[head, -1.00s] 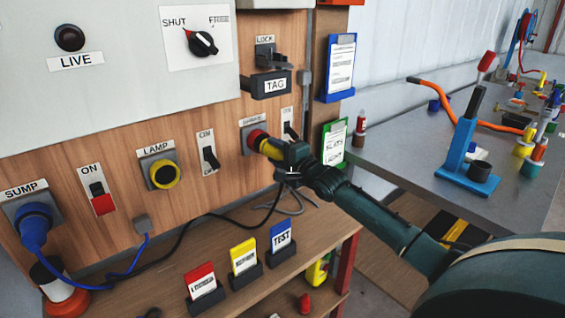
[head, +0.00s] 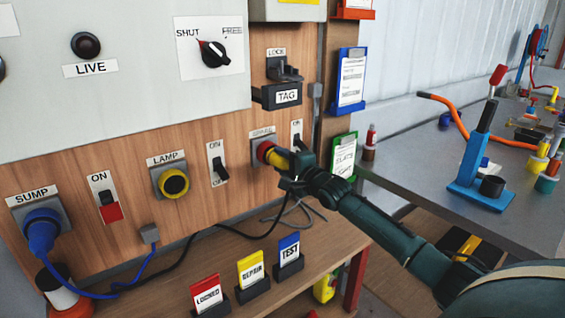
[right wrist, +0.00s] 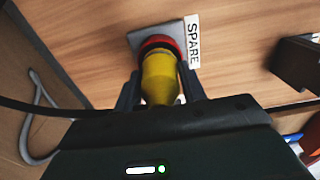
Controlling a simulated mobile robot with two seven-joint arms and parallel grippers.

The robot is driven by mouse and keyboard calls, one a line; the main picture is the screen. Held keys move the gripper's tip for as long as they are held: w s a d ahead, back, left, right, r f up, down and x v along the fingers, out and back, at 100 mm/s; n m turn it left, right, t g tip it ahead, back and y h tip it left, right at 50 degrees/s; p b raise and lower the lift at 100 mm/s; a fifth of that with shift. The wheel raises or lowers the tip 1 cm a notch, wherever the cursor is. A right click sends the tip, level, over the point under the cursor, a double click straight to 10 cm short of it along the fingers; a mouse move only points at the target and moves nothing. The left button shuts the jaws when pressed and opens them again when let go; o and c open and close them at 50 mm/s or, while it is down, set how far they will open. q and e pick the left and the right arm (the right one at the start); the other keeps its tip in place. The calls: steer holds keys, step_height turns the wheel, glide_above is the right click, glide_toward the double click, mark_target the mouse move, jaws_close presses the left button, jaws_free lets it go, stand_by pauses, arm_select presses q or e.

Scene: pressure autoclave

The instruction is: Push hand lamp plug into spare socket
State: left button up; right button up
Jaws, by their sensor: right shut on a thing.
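The hand lamp plug (right wrist: 160,80) is yellow and sits between the fingers of my right gripper (right wrist: 160,92), which is shut on it. In the right wrist view the plug's front meets the red ring of the spare socket (right wrist: 158,42), in line with it. How deep it sits inside the ring is hidden. In the head view my right gripper (head: 292,165) holds the plug (head: 278,158) at the spare socket (head: 263,150), partly covering both. A black cable (head: 190,245) runs left from the gripper along the bench. My left gripper is not in view.
The lamp socket (head: 173,182) is empty, with a yellow ring. A blue plug (head: 42,230) fills the sump socket. Switches (head: 217,163) sit between sockets. Card stands (head: 250,270) line the bench below. A grey table (head: 420,180) with tools stands at right.

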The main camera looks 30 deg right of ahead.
steer(key=shift+r+p, duration=0.1)
steer(key=shift+p, duration=0.8)
stand_by(1.3)
steer(key=shift+w+b, duration=0.5)
steer(key=shift+w, duration=0.1)
stand_by(0.4)
steer(key=o, duration=1.4)
steer(key=shift+a, duration=0.1)
steer(key=shift+s+f, duration=0.2)
steer(key=shift+s, duration=0.2)
steer(key=s, duration=0.8)
steer(key=s+d, duration=0.1)
steer(key=s, duration=0.3)
steer(key=shift+s+r, duration=0.1)
steer(key=shift+s, duration=0.1)
